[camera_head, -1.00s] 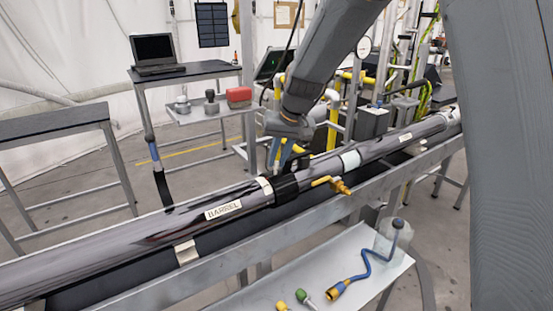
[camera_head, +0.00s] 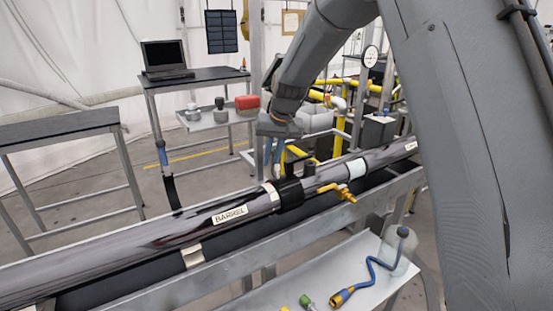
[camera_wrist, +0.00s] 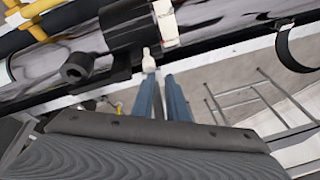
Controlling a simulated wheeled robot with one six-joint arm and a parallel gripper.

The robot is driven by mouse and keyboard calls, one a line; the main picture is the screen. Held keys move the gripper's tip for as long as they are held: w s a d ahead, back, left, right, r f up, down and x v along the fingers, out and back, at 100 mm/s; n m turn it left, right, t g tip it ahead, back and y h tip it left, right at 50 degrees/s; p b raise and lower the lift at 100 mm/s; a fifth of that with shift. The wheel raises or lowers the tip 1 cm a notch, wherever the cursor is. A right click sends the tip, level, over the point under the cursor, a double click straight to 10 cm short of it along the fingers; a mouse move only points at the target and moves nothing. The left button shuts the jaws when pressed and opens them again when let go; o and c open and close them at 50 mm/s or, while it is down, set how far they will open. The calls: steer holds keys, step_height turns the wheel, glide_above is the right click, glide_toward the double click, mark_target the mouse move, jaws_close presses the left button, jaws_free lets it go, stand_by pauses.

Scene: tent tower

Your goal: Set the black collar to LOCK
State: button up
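The black collar (camera_head: 290,192) is a ring around the long glossy tube, right of the tube's BARREL label (camera_head: 230,214). In the wrist view the collar (camera_wrist: 125,24) shows large at top centre, with a dark round-ended handle (camera_wrist: 77,67) sticking out and a small white peg (camera_wrist: 148,60) by its edge. I cannot read any LOCK mark. My gripper (camera_head: 272,155) is above and behind the collar, fingers pointing down. In the wrist view the blue fingers of my gripper (camera_wrist: 160,80) are apart with nothing between them, their tips close to the peg; contact cannot be told.
A brass valve (camera_head: 340,190) with a yellow handle sticks out of the tube right of the collar. A grey rail (camera_head: 130,297) runs along the front. A white shelf (camera_head: 300,290) below holds a bottle (camera_head: 398,250) and a blue hose. A laptop table (camera_head: 195,70) stands behind.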

steer(key=shift+o, duration=0.6)
steer(key=shift+d+f, duration=0.1)
steer(key=shift+d, duration=0.35)
steer(key=shift+b+v, duration=1.2)
steer(key=shift+v, duration=2.7)
steer(key=shift+c, duration=0.4)
